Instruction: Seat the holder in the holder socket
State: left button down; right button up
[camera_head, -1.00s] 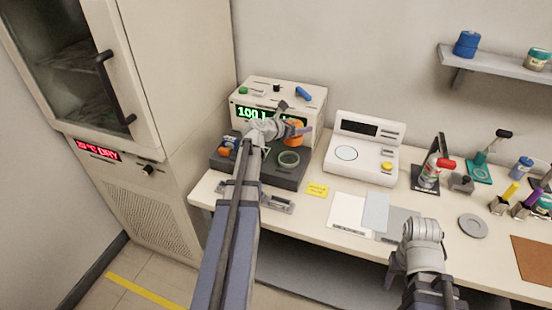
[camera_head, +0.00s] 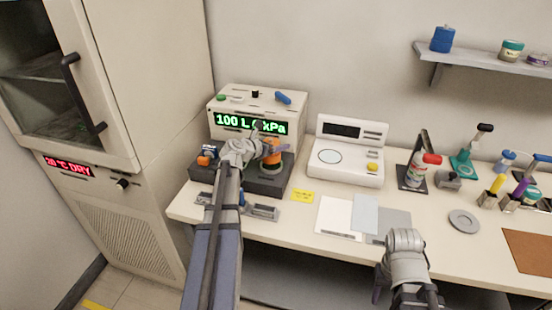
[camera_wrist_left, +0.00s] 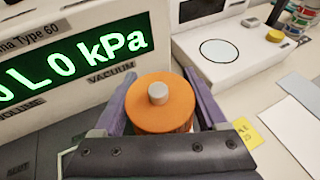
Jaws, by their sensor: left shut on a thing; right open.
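The orange cylindrical holder (camera_head: 272,160) with a grey top knob is between the purple fingers of my left gripper (camera_head: 268,148). It stands upright over the right part of the classifier's dark base (camera_head: 262,183). In the left wrist view the holder (camera_wrist_left: 160,107) is gripped from both sides by my left gripper (camera_wrist_left: 163,112). The ringed holder socket on the base is hidden beneath the holder and gripper; I cannot tell whether the holder touches it. My right gripper (camera_head: 382,285) is open and low in front of the table, mostly hidden by its wrist.
The classifier's lit display (camera_head: 250,124) stands right behind the holder. A white scale (camera_head: 346,158) is to the right, with a yellow note (camera_head: 303,196) in front. A small orange-topped part (camera_head: 205,156) sits at the base's left end. Paper sheets (camera_head: 340,218) lie at the front.

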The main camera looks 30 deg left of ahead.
pick_arm(q)
jog(key=shift+f+b, duration=1.8)
jog(key=shift+b, duration=0.05)
jog(key=shift+f, duration=0.1)
grip_release()
jog(key=shift+r, duration=0.3)
jog(key=p+v, duration=0.4)
jog(key=v, duration=0.6)
jog(key=shift+s, duration=0.3)
jog(key=shift+s+a+r+p, duration=0.1)
jog(key=shift+s+r+p, duration=0.15)
jog(key=shift+s, duration=0.45)
